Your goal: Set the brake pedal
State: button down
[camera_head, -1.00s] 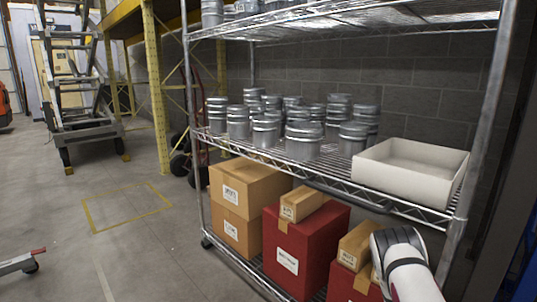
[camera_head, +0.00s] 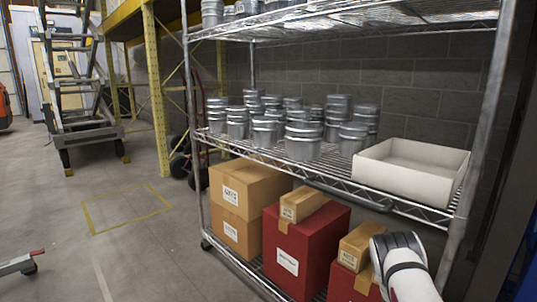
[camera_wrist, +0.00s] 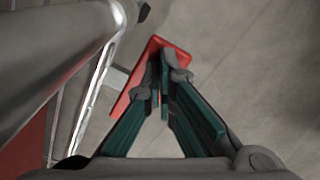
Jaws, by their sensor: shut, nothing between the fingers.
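In the wrist view, a red flat pedal (camera_wrist: 139,78) lies just beyond and partly behind my fingertips, low above the grey floor. A pale bracket joins its left side, near the metal post. My gripper (camera_wrist: 164,78) points at it with its two green-sided fingers closed together at the tips, holding nothing. The fingers cover part of the pedal. I cannot tell whether the tips touch it. In the head view my arm reaches down at the lower right, and my gripper and the pedal are hidden.
A wire shelf rack (camera_head: 378,199) holds several metal cans (camera_head: 302,140) and a white tray (camera_head: 408,170). Cardboard boxes (camera_head: 246,190) and red boxes (camera_head: 290,250) fill its lower level. A shiny post (camera_wrist: 50,60) stands close left of my fingers. Open floor (camera_head: 120,250) lies left of the rack.

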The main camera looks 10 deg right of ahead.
jog(key=shift+f+b, duration=0.3)
jog(key=shift+f, duration=0.15)
dwell(0.3)
jog(key=shift+r+p, duration=2.65)
jog(key=shift+r, duration=0.9)
jog(key=shift+s, duration=0.15)
